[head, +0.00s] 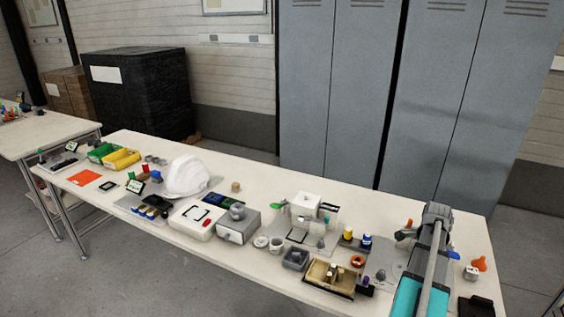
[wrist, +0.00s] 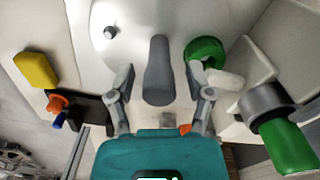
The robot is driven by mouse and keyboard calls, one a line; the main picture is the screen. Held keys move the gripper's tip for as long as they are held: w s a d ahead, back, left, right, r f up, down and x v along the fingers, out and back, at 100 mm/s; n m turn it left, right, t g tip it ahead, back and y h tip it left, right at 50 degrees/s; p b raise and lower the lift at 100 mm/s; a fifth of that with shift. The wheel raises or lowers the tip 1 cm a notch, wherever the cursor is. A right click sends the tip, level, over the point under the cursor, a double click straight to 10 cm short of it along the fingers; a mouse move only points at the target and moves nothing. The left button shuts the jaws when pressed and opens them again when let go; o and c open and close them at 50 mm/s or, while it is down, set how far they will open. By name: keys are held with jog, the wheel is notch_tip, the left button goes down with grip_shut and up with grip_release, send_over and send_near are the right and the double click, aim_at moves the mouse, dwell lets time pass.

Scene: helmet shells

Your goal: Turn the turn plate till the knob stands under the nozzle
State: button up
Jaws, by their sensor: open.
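In the wrist view a pale round plate (wrist: 165,18), which looks like the turn plate, lies at the top, partly cut off by the frame. A small dark knob (wrist: 110,32) stands on its left part. A grey tapered post (wrist: 158,72), possibly the nozzle, reaches from the plate's near side toward me. My gripper (wrist: 159,78) is open, with one finger on each side of this post in the picture. I cannot tell whether the fingers touch it. The knob is left of the post, apart from it. In the head view my arm hides much of this area.
A green ring (wrist: 205,50) lies right of the post, near a grey-and-green cylinder (wrist: 285,140). A yellow block (wrist: 36,69) and a dark holder with orange and blue pieces are at left. A white helmet (head: 187,176) stands farther left along the crowded table.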

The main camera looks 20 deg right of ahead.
jog(key=w+a+n, duration=0.1)
jog(key=w+a, duration=0.1)
jog(key=a, duration=0.1)
jog(key=w+a+n, duration=0.2)
jog(key=w+a, duration=0.1)
jog(key=a, duration=0.1)
jog(key=w+a+r+n+p, duration=0.1)
jog(key=w+a+n, duration=0.1)
jog(key=w+a, duration=0.1)
jog(key=shift+w+a, duration=0.15)
jog(key=shift+a, duration=0.45)
jog(key=w+a+n, duration=0.2)
jog(key=a, duration=0.2)
jog(key=w+a+n, duration=0.2)
jog(key=a, duration=0.3)
jog(key=w+a+n, duration=0.2)
jog(key=a, duration=0.3)
jog(key=shift+r+p, duration=0.4)
jog(key=a+r+n+p, duration=0.2)
jog(key=a+n, duration=1.1)
jog(key=a, duration=1.6)
jog(key=shift+n, duration=0.4)
jog(key=shift+s, duration=0.1)
jog(key=shift+c, duration=0.7)
